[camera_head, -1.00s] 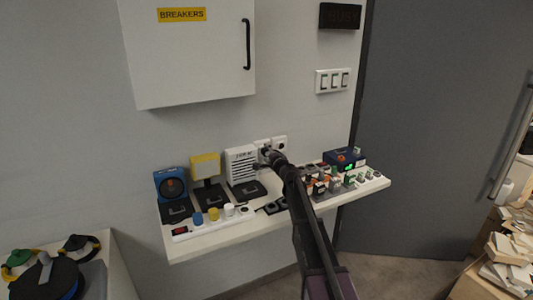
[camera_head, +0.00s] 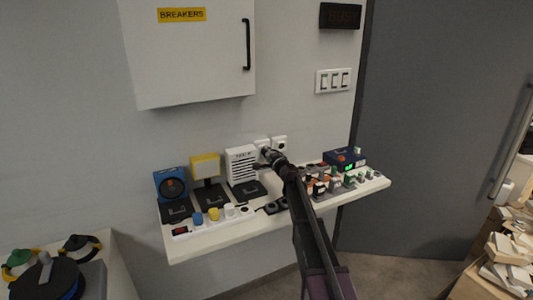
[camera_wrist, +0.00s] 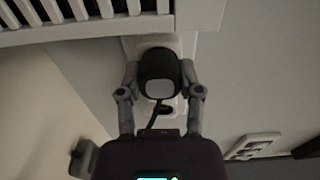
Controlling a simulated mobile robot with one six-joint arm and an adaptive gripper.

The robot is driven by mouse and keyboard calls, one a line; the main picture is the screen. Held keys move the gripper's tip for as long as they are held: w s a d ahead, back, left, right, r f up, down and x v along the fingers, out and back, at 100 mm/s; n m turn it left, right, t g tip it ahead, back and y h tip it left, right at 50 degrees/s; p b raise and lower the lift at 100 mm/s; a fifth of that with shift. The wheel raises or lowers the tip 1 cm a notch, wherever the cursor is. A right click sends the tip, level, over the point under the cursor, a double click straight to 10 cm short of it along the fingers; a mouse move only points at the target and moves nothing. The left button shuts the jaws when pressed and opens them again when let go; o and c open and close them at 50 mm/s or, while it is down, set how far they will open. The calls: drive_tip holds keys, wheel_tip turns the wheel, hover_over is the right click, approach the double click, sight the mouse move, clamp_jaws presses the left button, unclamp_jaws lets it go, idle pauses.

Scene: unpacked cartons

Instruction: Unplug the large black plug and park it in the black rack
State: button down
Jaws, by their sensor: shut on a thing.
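The large black plug (camera_wrist: 158,65) shows in the wrist view, in front of a white wall socket (camera_wrist: 131,46), its cord hanging toward the wrist. My gripper (camera_wrist: 158,74) is shut on it, one finger on each side. I cannot tell whether its pins are still in the socket. In the head view my gripper (camera_head: 267,152) is at the wall beside the white sockets (camera_head: 279,142) and covers most of the plug. A low black holder (camera_head: 270,208) lies on the shelf left of my arm; it may be the black rack, partly hidden.
The white shelf (camera_head: 215,240) holds a white slatted box (camera_head: 242,164), a yellow-topped lamp (camera_head: 205,165), a blue device (camera_head: 170,184) and a power strip (camera_head: 212,222). Small parts and a blue box (camera_head: 343,158) crowd the right. A breaker cabinet (camera_head: 190,60) hangs above.

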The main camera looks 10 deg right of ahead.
drive_tip(key=shift+s, duration=0.15)
drive_tip(key=shift+s+d, duration=0.2)
drive_tip(key=shift+s, duration=0.3)
drive_tip(key=shift+s, duration=0.1)
drive_tip(key=shift+v, duration=2.1)
drive_tip(key=shift+s, duration=0.1)
drive_tip(key=shift+s+d, duration=0.1)
